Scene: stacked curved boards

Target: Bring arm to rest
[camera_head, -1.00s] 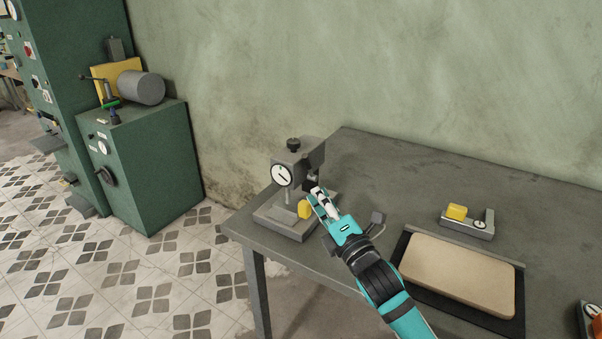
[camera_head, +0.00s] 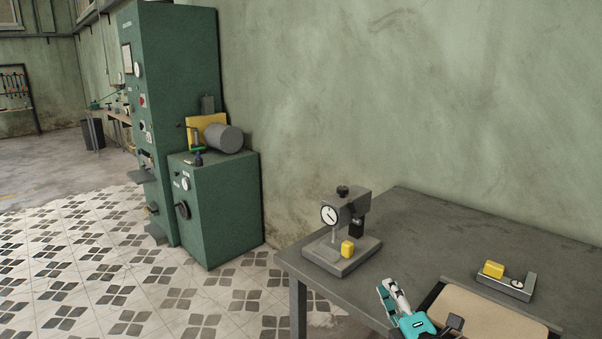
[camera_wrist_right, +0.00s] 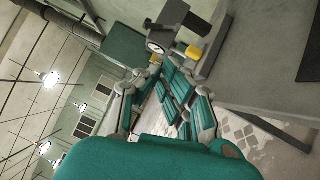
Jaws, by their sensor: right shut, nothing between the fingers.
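My right gripper (camera_head: 389,290), teal and grey, is shut and empty near the table's front edge, at the bottom of the head view. In the wrist view its fingers (camera_wrist_right: 165,68) point toward the dial gauge stand, apart from it. The dial gauge stand (camera_head: 352,208) is upright at the table's left corner, with a yellow block (camera_head: 347,249) on its base. The stand also shows in the wrist view (camera_wrist_right: 172,14). My left gripper is out of view.
The grey table (camera_head: 440,228) carries a tan board (camera_head: 490,310) on a dark tray, right of my gripper and cut off below. A small gauge with a yellow block (camera_head: 494,270) lies behind it. A green machine cabinet (camera_head: 225,215) stands left of the table, with tiled floor in front.

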